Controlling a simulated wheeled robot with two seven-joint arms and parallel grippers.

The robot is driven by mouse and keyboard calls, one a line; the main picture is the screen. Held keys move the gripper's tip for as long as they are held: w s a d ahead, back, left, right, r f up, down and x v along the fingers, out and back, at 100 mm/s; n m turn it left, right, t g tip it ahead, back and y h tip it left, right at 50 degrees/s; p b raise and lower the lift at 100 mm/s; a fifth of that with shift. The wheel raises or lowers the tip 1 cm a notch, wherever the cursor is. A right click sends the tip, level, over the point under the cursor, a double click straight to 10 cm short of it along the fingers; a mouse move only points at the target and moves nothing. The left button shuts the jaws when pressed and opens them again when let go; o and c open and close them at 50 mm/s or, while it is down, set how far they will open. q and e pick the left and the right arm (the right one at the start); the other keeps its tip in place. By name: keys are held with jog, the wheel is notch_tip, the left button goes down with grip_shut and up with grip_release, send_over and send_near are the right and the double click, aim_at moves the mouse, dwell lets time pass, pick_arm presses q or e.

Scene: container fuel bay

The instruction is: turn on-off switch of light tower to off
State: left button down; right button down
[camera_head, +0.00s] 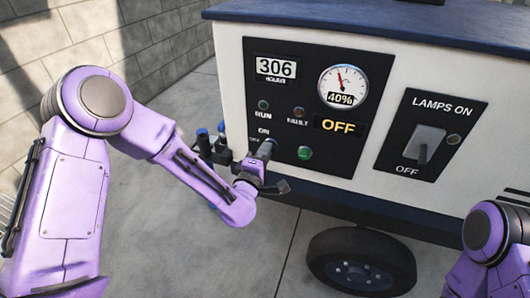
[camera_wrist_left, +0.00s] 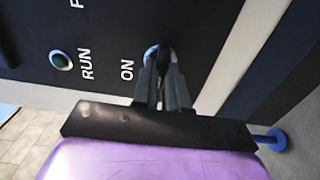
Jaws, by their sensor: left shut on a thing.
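The light tower's control panel (camera_head: 288,100) is black, on a white body. Its on-off switch (camera_wrist_left: 153,52) is a small dark knob on a pale ring, below the "ON" label in the head view. My left gripper (camera_wrist_left: 164,85) is shut on the on-off switch, its two fingers close together at the panel. In the head view, my left gripper (camera_head: 262,158) hides most of the switch and its lower label. I cannot tell the knob's exact angle. The display (camera_head: 338,125) beside it reads "OFF" in yellow. My right gripper is out of view.
A separate lamps switch (camera_head: 427,142) sits on its own plate to the right. A gauge (camera_head: 343,86) shows 40%. A green button (camera_head: 305,153) is close right of the left gripper. A wheel (camera_head: 362,265) stands below; open concrete floor lies left.

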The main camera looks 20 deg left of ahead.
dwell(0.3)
pick_arm(q)
jog(key=c, duration=1.2)
grip_release()
jog(key=shift+o, duration=0.2)
jog(key=s, duration=1)
jog(key=shift+s+a, duration=0.2)
jog(key=shift+s, duration=0.1)
